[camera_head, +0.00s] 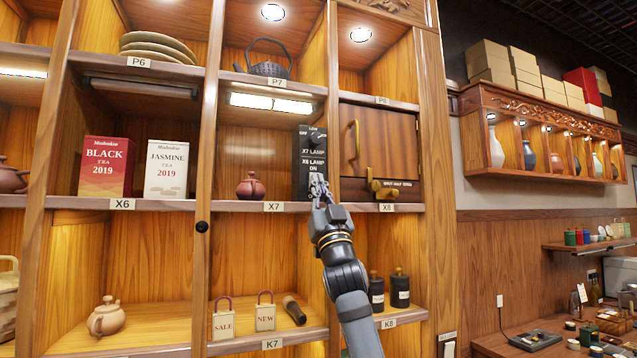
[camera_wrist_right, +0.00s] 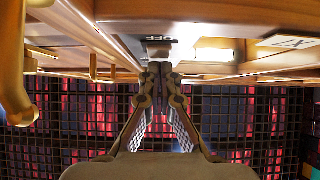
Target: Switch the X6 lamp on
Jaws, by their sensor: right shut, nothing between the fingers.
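The X6 compartment's lamp is a long dark bar (camera_head: 140,88) under the P6 shelf; it shows unlit. The X7 compartment has a similar lamp (camera_head: 270,103), which is lit white. My left gripper is not in view.
Black (camera_head: 106,167) and Jasmine (camera_head: 166,170) tea boxes stand in X6. A small reddish teapot (camera_head: 251,187) stands in X7. A round black knob (camera_head: 202,227) sits on the post between columns. A wooden door (camera_head: 379,145) with brass fittings closes X8.

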